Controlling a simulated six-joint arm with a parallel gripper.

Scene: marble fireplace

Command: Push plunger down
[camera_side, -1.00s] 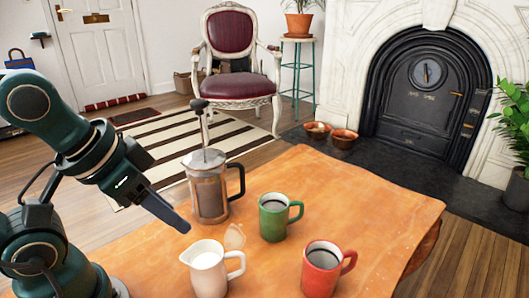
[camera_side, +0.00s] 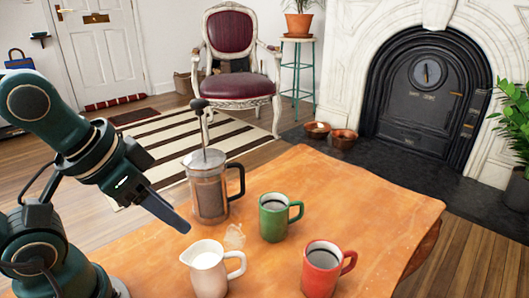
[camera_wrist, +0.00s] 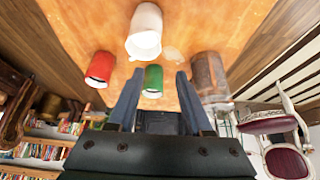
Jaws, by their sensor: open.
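The French press (camera_side: 210,200) stands upright on the wooden table, with dark content in its glass body and a metal lid. Its plunger (camera_side: 199,104) is raised, with the thin rod standing tall above the lid and a dark knob on top. The press also shows in the wrist view (camera_wrist: 209,75) at the right; its plunger is hard to make out there. My gripper (camera_side: 176,217) is left of the press in the side view, below the knob's height and apart from the knob.
A green mug (camera_side: 272,217), a red mug (camera_side: 321,270) and a white milk jug (camera_side: 208,272) stand on the table (camera_side: 375,205) near the press. A pale spill mark (camera_side: 235,236) lies between them. The table's right part is clear.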

